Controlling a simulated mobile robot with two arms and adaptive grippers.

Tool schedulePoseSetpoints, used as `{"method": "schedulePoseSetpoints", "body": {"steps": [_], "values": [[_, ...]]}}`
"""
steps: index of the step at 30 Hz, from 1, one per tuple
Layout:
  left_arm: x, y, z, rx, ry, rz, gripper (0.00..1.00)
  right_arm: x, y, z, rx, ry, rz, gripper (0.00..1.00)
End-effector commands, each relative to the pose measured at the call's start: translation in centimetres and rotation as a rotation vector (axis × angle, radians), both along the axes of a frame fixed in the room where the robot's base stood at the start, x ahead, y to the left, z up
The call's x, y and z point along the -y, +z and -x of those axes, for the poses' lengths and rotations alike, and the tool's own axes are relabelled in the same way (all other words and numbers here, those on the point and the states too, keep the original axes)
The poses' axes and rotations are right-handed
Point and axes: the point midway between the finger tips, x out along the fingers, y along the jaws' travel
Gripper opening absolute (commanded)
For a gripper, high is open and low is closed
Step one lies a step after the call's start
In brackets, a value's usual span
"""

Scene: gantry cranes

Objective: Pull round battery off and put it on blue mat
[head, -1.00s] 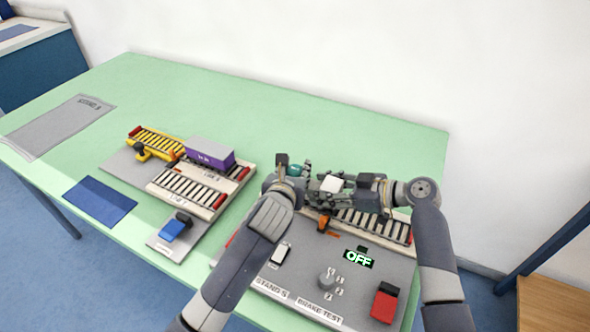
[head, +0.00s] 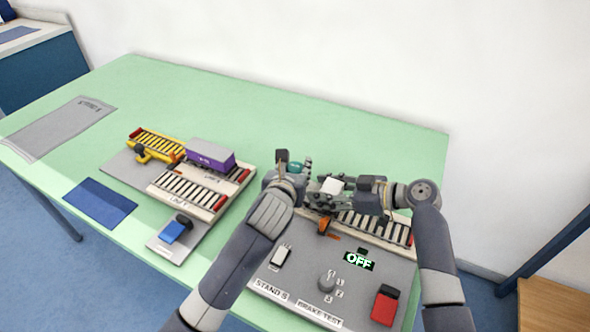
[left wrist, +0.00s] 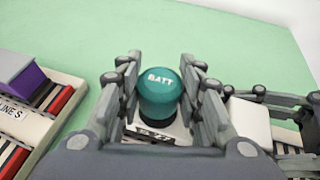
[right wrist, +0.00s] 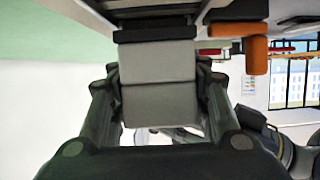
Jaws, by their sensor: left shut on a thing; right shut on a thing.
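The round battery (left wrist: 160,92) is a teal cylinder with a rounded top marked BATT. My left gripper (left wrist: 162,95) is shut around its sides; the battery also shows in the head view (head: 295,167). A pale labelled surface shows below it; I cannot tell whether they touch. My right gripper (right wrist: 158,95) is shut on a light grey block (right wrist: 158,70) of the crane unit; the block's white top shows in the head view (head: 331,186). The blue mat (head: 100,202) lies empty at the table's left front.
A board with yellow rails, a purple container (head: 210,156) and a blue switch (head: 174,231) stands between the mat and my left arm. The brake test board (head: 290,285) with OFF display, knob and red switch lies under my arms. The table's back is clear.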

Motion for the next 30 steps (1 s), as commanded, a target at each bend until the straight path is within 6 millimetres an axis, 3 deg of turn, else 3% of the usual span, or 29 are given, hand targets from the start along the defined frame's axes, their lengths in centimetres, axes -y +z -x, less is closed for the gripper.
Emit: {"method": "schedulePoseSetpoints", "body": {"steps": [14,24,30], "values": [[0.0,0.6,0.0,0.001,0.0,-0.001,0.05,0.0,-0.1,0.0,-0.001,0.0,0.001,0.01],[0.0,4.2,0.0,0.003,-0.001,-0.001,0.05,0.0,-0.1,0.0,-0.001,0.0,0.001,0.01],[0.0,4.6,0.0,0.0,0.0,-0.001,0.05,0.0,-0.1,0.0,-0.001,0.0,0.001,0.01]]}}
